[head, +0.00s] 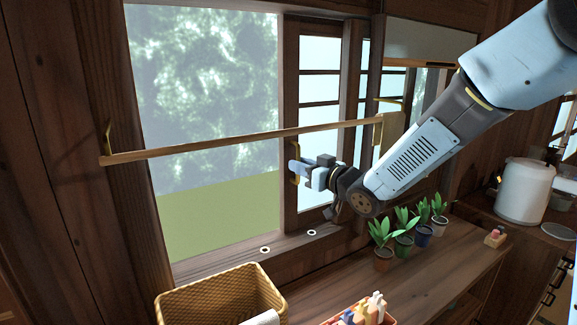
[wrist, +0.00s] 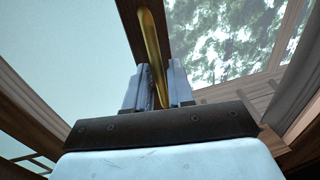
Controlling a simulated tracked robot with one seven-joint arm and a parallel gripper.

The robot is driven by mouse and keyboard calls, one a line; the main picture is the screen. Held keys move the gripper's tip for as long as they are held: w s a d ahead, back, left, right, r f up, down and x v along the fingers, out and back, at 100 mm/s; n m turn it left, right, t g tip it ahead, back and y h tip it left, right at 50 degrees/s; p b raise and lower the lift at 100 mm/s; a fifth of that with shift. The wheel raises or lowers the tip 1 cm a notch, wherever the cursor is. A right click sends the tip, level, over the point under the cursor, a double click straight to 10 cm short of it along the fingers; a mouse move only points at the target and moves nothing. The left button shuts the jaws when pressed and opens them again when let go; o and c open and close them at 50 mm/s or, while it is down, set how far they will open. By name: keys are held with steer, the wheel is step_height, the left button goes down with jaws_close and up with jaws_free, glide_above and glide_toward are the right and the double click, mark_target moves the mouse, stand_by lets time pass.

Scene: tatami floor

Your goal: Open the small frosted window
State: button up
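The small frosted window is a dark wooden sliding sash with pale frosted panes (head: 319,88), at the right of the window opening in the head view. Its frosted pane (wrist: 60,60) fills the left of the wrist view. A brass handle (head: 294,150) stands on the sash's left upright. My gripper (head: 298,171) is at this handle. In the wrist view, the brass handle (wrist: 151,45) runs between my two fingers (wrist: 158,90), which look closed on it. Left of the sash, a wide opening (head: 205,90) shows trees and green ground.
A wooden rail (head: 240,142) crosses in front of the window, above my gripper. Below are a wicker basket (head: 215,295), several potted plants (head: 403,243) on a wooden counter (head: 445,255), and a box of colourful items (head: 362,312). A white canister (head: 526,188) stands at right.

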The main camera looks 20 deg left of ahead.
steer(key=v, duration=1.3)
steer(key=shift+s+d, duration=0.15)
steer(key=shift+d, duration=0.2)
steer(key=shift+f, duration=0.1)
